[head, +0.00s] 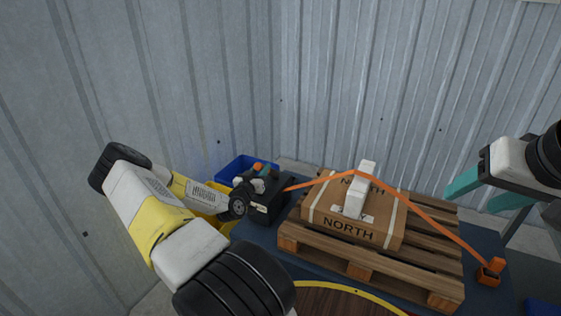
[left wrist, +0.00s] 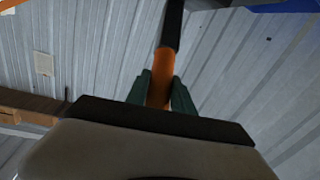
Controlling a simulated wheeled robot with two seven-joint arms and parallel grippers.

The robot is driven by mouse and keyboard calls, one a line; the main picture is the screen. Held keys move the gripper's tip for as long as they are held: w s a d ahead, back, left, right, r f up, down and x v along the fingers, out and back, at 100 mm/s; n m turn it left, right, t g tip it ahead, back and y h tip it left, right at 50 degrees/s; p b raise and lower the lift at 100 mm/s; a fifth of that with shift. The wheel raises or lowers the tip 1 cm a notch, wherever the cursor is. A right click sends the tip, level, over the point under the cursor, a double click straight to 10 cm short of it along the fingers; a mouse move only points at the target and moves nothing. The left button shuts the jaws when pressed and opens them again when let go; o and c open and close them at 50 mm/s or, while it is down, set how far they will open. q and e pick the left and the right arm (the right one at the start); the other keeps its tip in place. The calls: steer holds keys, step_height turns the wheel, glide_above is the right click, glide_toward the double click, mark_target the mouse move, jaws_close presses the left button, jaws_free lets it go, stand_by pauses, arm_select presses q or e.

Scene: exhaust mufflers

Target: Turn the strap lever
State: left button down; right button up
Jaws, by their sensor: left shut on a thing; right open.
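The strap lever is an orange bar with a black section, and it shows between teal fingers in the left wrist view (left wrist: 159,92). My left gripper (left wrist: 160,90) is shut on the orange part. In the head view my left gripper (head: 268,176) is at the dark ratchet box (head: 268,207) left of the pallet, and the arm hides part of it. An orange strap (head: 322,179) runs from there over a cardboard box (head: 325,210) marked NORTH to an orange anchor (head: 490,271). My right gripper (head: 468,198) is open and empty, above the pallet's right side.
The box lies on a wooden pallet (head: 358,265) on a dark blue surface (head: 265,238). A white piece (head: 360,190) stands on the box under the strap. A blue bin (head: 232,168) and a yellow bin (head: 214,224) are at the left. Corrugated metal walls stand behind.

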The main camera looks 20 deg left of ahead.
arm_select(q)
steer(key=shift+w+r+g, duration=0.5)
steer(key=shift+r, duration=0.15)
steer(key=w+r+g, duration=0.4)
steer(key=w+g, duration=0.4)
steer(key=w, duration=0.2)
steer(key=shift+w+d+m+g, duration=0.25)
steer(key=shift+d+m+g, duration=0.05)
steer(key=shift+d+m, duration=0.15)
steer(key=c, duration=1.1)
jaws_free()
steer(key=v, duration=0.7)
steer(key=shift+s+r, duration=0.2)
steer(key=shift+r, duration=0.1)
